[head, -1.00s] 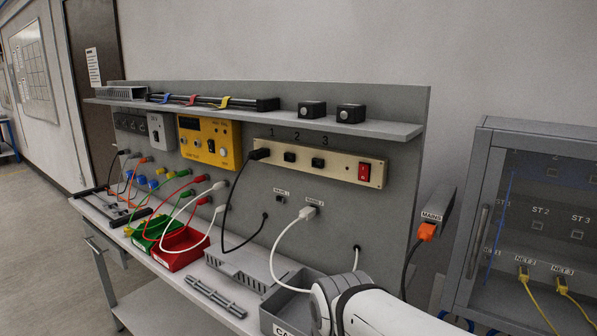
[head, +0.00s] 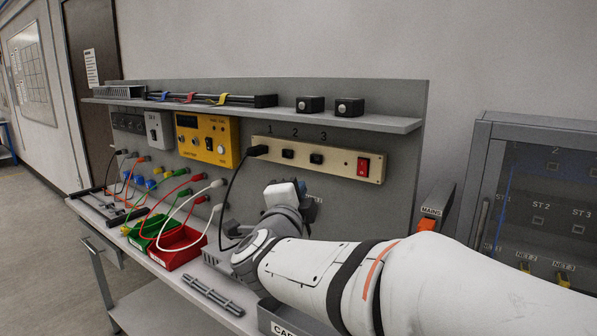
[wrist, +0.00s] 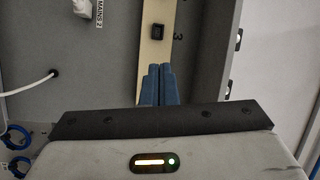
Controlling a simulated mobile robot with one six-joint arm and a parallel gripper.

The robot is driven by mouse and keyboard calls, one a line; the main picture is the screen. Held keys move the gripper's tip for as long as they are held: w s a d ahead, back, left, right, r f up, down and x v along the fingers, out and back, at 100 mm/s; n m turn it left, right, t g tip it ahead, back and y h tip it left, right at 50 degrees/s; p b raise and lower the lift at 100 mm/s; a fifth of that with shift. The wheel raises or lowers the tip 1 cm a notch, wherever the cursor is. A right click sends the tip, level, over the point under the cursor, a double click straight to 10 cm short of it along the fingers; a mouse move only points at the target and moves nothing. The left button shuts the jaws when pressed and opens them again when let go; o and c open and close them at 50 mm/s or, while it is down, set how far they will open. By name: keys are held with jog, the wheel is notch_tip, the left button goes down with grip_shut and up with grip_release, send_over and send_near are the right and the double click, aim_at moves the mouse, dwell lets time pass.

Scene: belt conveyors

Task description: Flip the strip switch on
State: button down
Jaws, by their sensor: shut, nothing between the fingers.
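The beige power strip (head: 337,171) is fixed to the grey panel, with numbered sockets and a red rocker switch (head: 363,167) at its right end. I cannot tell the rocker's position. In the head view my gripper (head: 312,208) is in front of the panel, below the strip's middle in the picture. In the wrist view my gripper (wrist: 157,72) shows its blue fingers shut together, empty, pointing at the strip (wrist: 150,57) just past socket 3 (wrist: 157,33). The red switch does not show there; fingers and gripper body cover that part. Contact cannot be told.
A black plug (head: 257,151) sits in socket 1. A shelf (head: 385,123) with two black boxes juts out above the strip. Red bin (head: 172,252) and green bin (head: 150,232) stand on the bench.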

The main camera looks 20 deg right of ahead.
aim_at(362, 163)
jog(key=s+d+m+g+h, duration=0.1)
jog(key=m+h, duration=0.1)
jog(key=s+d+m+g+h, duration=0.1)
jog(key=m+g+h, duration=0.1)
jog(key=s+d+m+g+h, duration=0.1)
jog(key=s+m+h, duration=0.1)
jog(key=m, duration=0.1)
jog(key=shift+d+r+g, duration=0.2)
jog(key=shift+d+g, duration=0.1)
jog(key=shift+w, duration=0.1)
jog(key=p+x, duration=0.2)
jog(key=x, duration=1.2)
